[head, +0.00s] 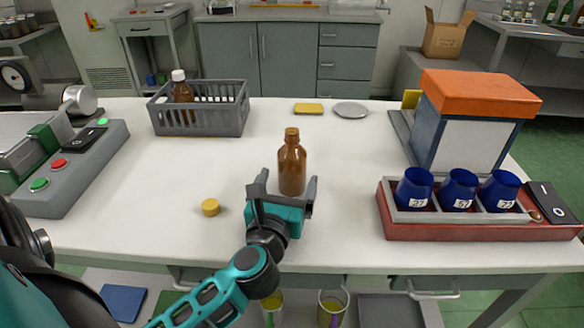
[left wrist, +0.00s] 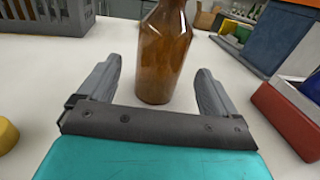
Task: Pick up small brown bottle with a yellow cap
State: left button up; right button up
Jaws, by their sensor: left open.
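The small brown bottle (head: 292,168) stands upright on the white table, with a yellow-brown cap (head: 292,134) on top. In the left wrist view the bottle (left wrist: 165,55) stands just ahead, and its top is cut off by the picture edge. My left gripper (head: 284,186) is open, with its fingers pointing toward the bottle. My right gripper is not in view.
A loose yellow cap (head: 210,207) lies left of my gripper. A grey crate (head: 215,122) at back left holds a white-capped brown bottle (head: 181,88). A red tray (head: 470,231) with blue cups stands right.

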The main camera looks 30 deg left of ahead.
aim_at(289, 179)
pick_arm(q)
jog(key=x, duration=0.4)
jog(key=shift+w+a, duration=0.1)
jog(key=shift+w, duration=0.15)
jog(key=shift+w+a, duration=0.1)
jog(key=shift+w, duration=0.1)
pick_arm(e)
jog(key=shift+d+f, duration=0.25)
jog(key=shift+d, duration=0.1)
pick_arm(q)
jog(key=shift+r, duration=0.1)
jog(key=c, duration=1.3)
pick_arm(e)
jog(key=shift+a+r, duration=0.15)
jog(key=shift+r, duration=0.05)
pick_arm(q)
jog(key=shift+r, duration=0.15)
jog(key=shift+c, duration=0.2)
